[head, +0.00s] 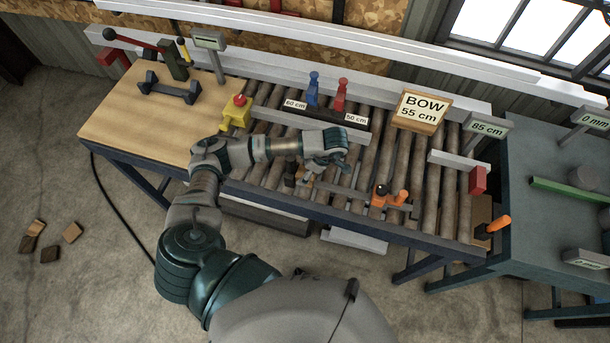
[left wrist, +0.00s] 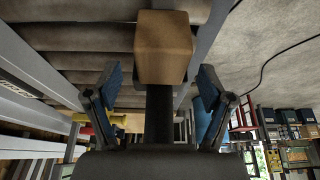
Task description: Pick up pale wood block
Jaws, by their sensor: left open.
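A pale wood block (left wrist: 165,48) shows in the left wrist view, ahead of my left gripper and centred between its two fingers. My left gripper (left wrist: 162,80) is open, with a finger on each side and clear gaps to the block. In the head view my left gripper (head: 322,172) hangs over the middle of the roller table (head: 268,172). There the hand and wrist cover the spot, and I cannot make out the block clearly. My right gripper is not in view.
A BOW sign (head: 420,108), a yellow piece (head: 236,112) and an orange-knobbed stop (head: 388,197) are nearby. Several wood offcuts (head: 50,240) lie on the floor at left. The wooden tabletop has free room.

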